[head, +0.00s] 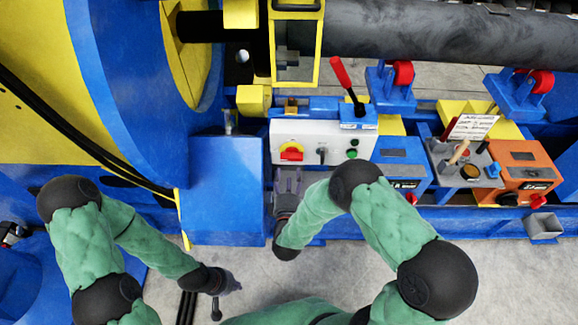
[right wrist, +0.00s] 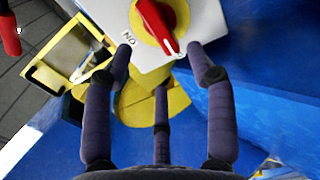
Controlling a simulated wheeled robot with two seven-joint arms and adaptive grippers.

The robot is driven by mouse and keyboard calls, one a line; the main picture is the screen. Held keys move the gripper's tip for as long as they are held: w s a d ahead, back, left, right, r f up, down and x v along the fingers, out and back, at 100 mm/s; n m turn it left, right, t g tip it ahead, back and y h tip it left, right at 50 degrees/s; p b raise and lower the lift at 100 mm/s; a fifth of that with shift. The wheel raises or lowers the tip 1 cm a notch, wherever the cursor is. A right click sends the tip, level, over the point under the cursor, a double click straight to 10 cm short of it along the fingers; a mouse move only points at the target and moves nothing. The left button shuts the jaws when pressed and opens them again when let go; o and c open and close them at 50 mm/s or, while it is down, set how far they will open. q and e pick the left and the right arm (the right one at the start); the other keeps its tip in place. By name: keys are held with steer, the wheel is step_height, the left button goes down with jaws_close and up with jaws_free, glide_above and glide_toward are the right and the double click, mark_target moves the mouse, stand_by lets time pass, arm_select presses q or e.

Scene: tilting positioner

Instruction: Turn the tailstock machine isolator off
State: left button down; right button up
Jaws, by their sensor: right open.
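The isolator is a red knob on a yellow disc (head: 291,151), at the left of a white control panel (head: 338,136). In the right wrist view the red knob (right wrist: 157,24) is at the top, partly cut off. Its white-marked end points down and right, to the right of the "ON" lettering. My right gripper (head: 288,184) is just below the panel; its spread fingers (right wrist: 160,62) are empty and straddle the knob's lower end in the picture, with no visible contact. My left gripper (head: 226,284) is low over the floor, apart from the panel; its fingers are unclear.
The panel also has a small black switch (head: 321,152) and green buttons (head: 351,153). A red-handled lever (head: 346,78) stands above its right side. A blue box (head: 228,190) stands left of my right gripper. A grey tool tray (head: 463,164) and orange box (head: 523,166) are right.

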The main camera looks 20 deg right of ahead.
steer(key=v, duration=0.5)
stand_by(0.5)
step_height(320, 180, down, 14)
steer(key=s+a+m+g+y, duration=0.1)
steer(key=s+m+g+y, duration=0.1)
steer(key=m+g+y, duration=0.45)
steer(key=s+a+f+m+g+y, duration=0.1)
steer(key=s+f+m+g, duration=0.1)
steer(key=s+m+g, duration=0.3)
steer(key=s+a+f+m+g+y, duration=0.1)
steer(key=s+f+m+g, duration=0.2)
steer(key=s, duration=0.8)
steer(key=m+g, duration=0.2)
steer(key=m, duration=0.1)
steer(key=shift+s+f, duration=0.3)
steer(key=shift+s, duration=0.1)
steer(key=shift+g+y, duration=0.25)
